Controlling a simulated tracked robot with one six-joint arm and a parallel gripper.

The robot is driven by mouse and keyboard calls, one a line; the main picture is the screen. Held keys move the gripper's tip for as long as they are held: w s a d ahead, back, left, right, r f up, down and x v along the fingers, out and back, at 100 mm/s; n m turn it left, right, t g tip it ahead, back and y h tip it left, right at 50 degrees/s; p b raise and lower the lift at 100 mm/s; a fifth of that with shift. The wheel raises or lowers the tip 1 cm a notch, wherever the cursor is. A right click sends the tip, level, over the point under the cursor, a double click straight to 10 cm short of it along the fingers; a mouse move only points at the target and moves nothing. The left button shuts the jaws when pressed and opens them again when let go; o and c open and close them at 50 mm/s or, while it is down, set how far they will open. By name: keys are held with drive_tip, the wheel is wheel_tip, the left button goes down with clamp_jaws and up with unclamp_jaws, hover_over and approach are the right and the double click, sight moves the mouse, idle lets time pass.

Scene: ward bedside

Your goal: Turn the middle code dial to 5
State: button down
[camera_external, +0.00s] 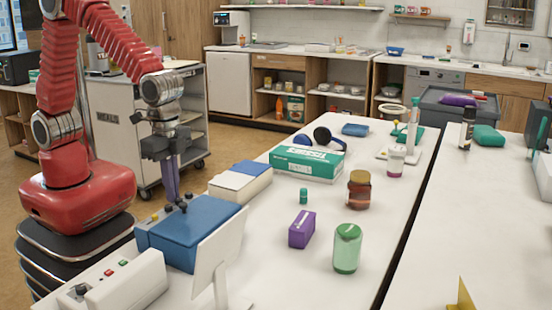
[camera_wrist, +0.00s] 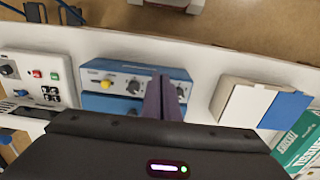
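A blue box (camera_external: 192,240) stands on the near left of the white table. In the wrist view the blue box (camera_wrist: 105,103) shows a pale panel with a yellow knob (camera_wrist: 106,84), a dark dial (camera_wrist: 133,87) to its right and another dark dial (camera_wrist: 181,91) further right. My gripper (camera_external: 172,198) points down at the box's dial side. Its purple fingers (camera_wrist: 166,88) lie close together and cover the panel between the two visible dials. Any middle dial there is hidden, and I cannot tell whether the fingers touch or grip it. No dial reading is legible.
A white control unit (camera_external: 120,285) with buttons stands left of the box. A tilted white panel (camera_external: 215,260) stands close in front. A white-and-blue box (camera_external: 240,182) lies behind it. A purple box (camera_external: 302,229) and a green jar (camera_external: 347,248) stand to the right.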

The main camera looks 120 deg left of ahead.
drive_tip(key=shift+w+a+r, duration=0.1)
drive_tip(key=shift+w+a, duration=0.1)
drive_tip(key=shift+a, duration=0.15)
idle(0.3)
drive_tip(key=shift+s, duration=0.15)
drive_tip(key=shift+s+a, duration=0.15)
drive_tip(key=shift+s, duration=0.1)
idle(0.4)
wheel_tip(320, 180, up, 6)
drive_tip(key=shift+f, duration=0.1)
idle(0.5)
